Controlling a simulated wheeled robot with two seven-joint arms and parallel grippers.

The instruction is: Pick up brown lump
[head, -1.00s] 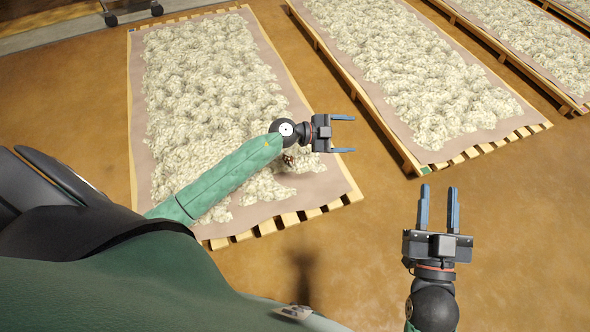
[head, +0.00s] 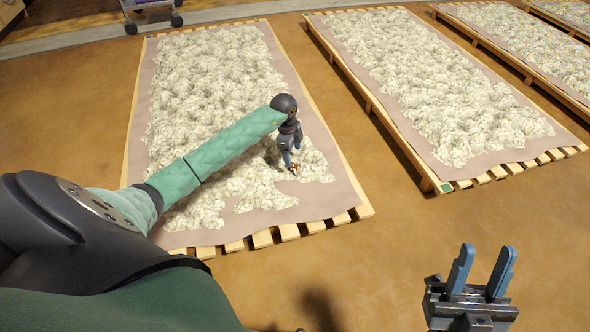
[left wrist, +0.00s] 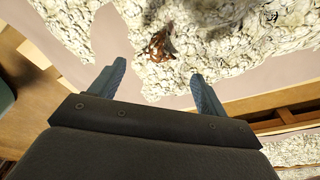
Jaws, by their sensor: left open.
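The brown lump (left wrist: 160,46) is a small, dark reddish-brown piece at the edge of the pale fluffy material in the left wrist view. In the head view the lump (head: 294,170) shows just below the left fingertips. My left gripper (head: 289,163) points down over the near right part of the first pallet. In the left wrist view the left gripper's fingers (left wrist: 158,80) are spread and empty, with the lump ahead between their lines. I cannot tell how high above it they are. My right gripper (head: 483,268) is open and empty over the floor at the lower right.
The first pallet's paper sheet (head: 330,200) bears a bed of pale material (head: 205,75). A second pallet (head: 410,152) stands to its right, with more beyond. Brown floor (head: 395,225) lies open between and in front. A wheeled cart (head: 150,12) stands at the back.

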